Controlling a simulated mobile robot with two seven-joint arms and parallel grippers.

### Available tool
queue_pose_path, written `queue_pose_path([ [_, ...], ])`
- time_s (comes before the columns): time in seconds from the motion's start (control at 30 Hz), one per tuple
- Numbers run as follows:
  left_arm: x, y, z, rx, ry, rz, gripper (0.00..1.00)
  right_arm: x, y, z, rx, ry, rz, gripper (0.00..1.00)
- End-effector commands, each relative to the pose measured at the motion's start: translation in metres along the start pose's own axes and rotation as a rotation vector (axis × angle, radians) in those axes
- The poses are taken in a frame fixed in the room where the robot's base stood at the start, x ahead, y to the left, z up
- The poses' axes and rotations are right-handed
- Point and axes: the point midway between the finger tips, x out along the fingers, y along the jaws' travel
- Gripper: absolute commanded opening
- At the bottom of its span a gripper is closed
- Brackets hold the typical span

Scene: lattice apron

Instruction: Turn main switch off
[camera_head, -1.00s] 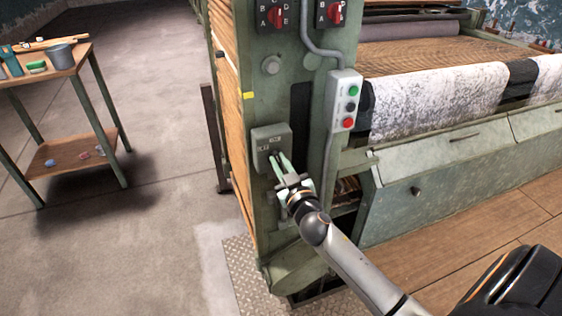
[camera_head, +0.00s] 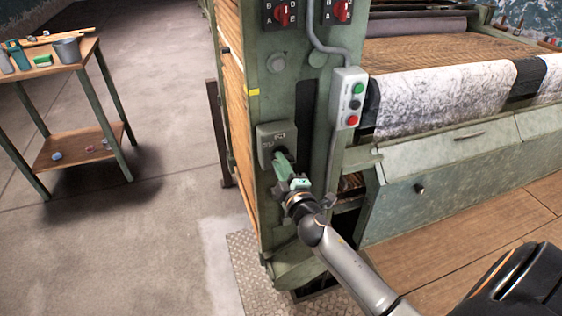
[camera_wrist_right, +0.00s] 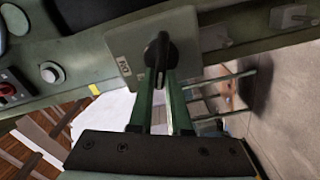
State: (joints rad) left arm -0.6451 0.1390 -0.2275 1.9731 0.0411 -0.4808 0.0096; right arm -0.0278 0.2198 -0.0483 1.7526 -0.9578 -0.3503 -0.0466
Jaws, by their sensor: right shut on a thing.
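The main switch is a grey box (camera_head: 268,135) on the green machine post, with a black rotary handle (camera_wrist_right: 155,52) on its face. My right gripper (camera_head: 281,160) reaches up to it from the lower right. Its green fingers (camera_wrist_right: 160,80) are shut on the lower part of the black handle in the wrist view. In the wrist view the handle lies roughly in line with the fingers. In the head view the fingers hide most of the handle, and the label marks are too small to read. My left gripper is not in view.
Red selector knobs (camera_head: 341,11) sit above. A wooden side table (camera_head: 70,75) with a grey bucket stands at left. The floor between is clear.

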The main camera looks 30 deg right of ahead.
Motion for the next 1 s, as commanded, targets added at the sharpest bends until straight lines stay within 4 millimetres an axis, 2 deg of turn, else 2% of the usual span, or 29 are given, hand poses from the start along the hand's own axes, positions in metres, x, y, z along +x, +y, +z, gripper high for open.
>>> queue_pose_path([
  [0.2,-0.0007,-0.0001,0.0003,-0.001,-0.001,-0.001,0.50,0.0000,-0.0032,0.0000,-0.174,0.000,-0.001,0.00],
  [0.5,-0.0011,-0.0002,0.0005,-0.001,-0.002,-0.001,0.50,0.0000,-0.0058,0.0008,-0.328,0.000,0.000,0.00],
  [1.0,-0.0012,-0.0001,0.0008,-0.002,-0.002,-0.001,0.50,0.0000,-0.0070,0.0011,-0.388,0.001,-0.001,0.00],
])
